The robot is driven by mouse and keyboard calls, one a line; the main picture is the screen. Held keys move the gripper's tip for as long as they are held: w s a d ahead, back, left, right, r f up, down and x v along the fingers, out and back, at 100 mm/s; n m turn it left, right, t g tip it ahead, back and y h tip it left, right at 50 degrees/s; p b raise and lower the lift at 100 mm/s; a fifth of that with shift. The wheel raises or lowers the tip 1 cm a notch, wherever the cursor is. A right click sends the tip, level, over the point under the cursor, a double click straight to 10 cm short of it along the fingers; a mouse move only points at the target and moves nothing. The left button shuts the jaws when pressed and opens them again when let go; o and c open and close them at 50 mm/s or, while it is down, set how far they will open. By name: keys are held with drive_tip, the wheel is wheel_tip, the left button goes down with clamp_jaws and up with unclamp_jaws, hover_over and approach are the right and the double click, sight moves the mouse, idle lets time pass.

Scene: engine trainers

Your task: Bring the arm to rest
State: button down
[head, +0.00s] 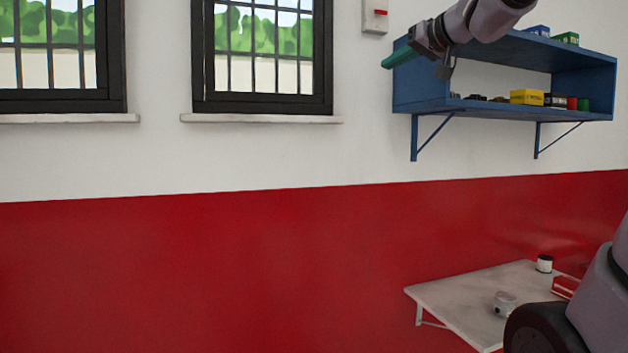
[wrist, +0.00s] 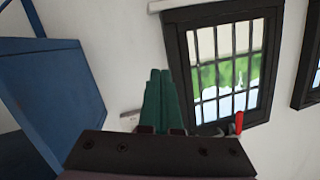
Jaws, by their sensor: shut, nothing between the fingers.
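My gripper (head: 386,63) is raised high in the head view, in front of the left end of the blue wall shelf. Its green fingers point left. In the wrist view the two green fingers (wrist: 160,74) lie side by side, shut, with nothing held between them. The fingers appear clear of the shelf, though the head view does not show the exact gap.
The blue shelf (head: 425,107) holds small boxes and cans, including a yellow box (head: 526,97). Barred windows (head: 262,55) are at left. A small white table (head: 455,294) with a few items stands low at right. Open space lies before the red lower wall (head: 200,270).

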drive_tip(key=s+d+f+m+g+h, duration=0.3)
drive_tip(key=s+f, duration=0.6)
drive_tip(key=f, duration=0.4)
drive_tip(key=s+d+f+m+g+h, duration=0.2)
drive_tip(key=s+d+f+m+g, duration=0.1)
drive_tip(key=s+f, duration=0.6)
wheel_tip(320, 180, down, 4)
drive_tip(key=shift+d+f+m+g+h, duration=0.1)
drive_tip(key=shift+d+m+g+h, duration=0.2)
drive_tip(key=shift+g+h, duration=0.1)
drive_tip(key=shift+s, duration=0.1)
